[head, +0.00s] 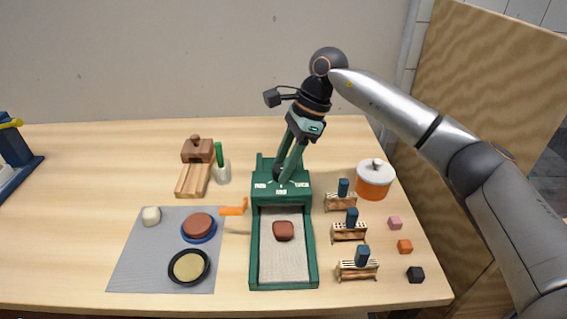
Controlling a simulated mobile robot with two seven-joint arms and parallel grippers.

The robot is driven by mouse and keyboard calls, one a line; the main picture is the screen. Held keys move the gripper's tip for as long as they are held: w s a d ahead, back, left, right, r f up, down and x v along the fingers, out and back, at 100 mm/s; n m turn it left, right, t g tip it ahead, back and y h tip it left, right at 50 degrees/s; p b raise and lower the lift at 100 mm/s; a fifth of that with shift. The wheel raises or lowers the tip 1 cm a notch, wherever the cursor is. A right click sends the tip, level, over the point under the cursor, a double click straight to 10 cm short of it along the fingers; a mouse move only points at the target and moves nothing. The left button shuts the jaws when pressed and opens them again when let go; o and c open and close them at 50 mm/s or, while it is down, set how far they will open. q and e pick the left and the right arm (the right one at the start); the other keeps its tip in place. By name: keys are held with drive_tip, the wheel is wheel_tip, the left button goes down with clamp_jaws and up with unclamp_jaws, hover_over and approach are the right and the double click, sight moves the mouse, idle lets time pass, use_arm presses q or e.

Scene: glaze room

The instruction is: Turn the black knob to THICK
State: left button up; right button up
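The green tray machine (315,245) stands at the middle of the table, with a raised box at its back. The box carries three small white labels, too small to read. My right gripper (283,178) comes down from above onto this box, its two green fingers pointing down with a gap between them. A dark shape, likely the black knob (277,170), shows at the fingertips and is mostly hidden by them. I cannot tell whether the fingers touch or grip it, or where it points. My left gripper is not in view.
A reddish lump lies in the tray. An orange crank handle (234,209) sticks out left, near a grey mat (135,265) with two round dishes. Small wooden racks (349,232), an orange-white pot (375,180) and small cubes stand right. A wooden block (197,151) is behind left.

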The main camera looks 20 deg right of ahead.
drive_tip(key=o, duration=0.4)
drive_tip(key=shift+r, duration=0.1)
drive_tip(key=v, duration=1.2)
drive_tip(key=shift+d, duration=0.15)
drive_tip(key=shift+r, duration=0.15)
